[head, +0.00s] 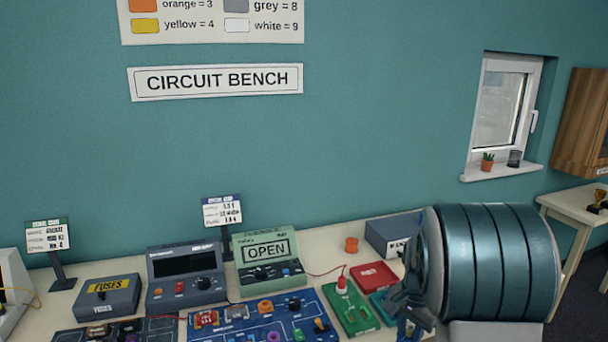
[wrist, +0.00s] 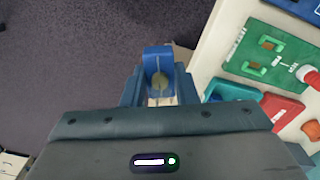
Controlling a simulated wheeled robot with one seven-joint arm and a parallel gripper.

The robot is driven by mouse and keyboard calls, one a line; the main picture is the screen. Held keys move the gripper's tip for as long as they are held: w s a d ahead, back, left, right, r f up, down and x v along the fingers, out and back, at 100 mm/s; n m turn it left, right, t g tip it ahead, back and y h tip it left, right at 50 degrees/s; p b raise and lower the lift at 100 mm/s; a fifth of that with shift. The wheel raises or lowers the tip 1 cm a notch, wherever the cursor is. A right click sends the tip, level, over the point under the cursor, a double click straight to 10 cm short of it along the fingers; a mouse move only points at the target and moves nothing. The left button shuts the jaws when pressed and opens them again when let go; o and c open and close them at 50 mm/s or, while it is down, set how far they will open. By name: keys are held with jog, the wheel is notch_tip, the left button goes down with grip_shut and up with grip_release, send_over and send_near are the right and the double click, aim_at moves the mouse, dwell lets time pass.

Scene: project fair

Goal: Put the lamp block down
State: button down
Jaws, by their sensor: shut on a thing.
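The lamp block (wrist: 158,58) is a blue block with a dull yellow round part, seen between my fingers in the wrist view. My gripper (wrist: 159,84) is shut on it. Behind the block are dark carpet and a pale strip near the bench edge; I cannot tell its height. In the head view my gripper (head: 404,298) is at the right end of the bench (head: 328,264), in front of the trays. A bit of blue shows under it there, mostly hidden by my arm.
A red tray (head: 373,275) and a teal tray (wrist: 232,90) lie beside my gripper, with a green board (head: 350,308) to their left. A grey box (head: 390,236) and an orange spool (head: 351,244) stand behind. A blue circuit board (head: 262,318) and meters fill the bench further left.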

jog(key=a+f+n, duration=0.4)
jog(key=f+n, duration=0.1)
jog(key=f, duration=0.2)
jog(key=a+f+n, duration=0.4)
jog(key=f+n, duration=0.1)
jog(key=f, duration=0.2)
jog(key=shift+a, duration=0.25)
jog(key=shift+f, duration=0.1)
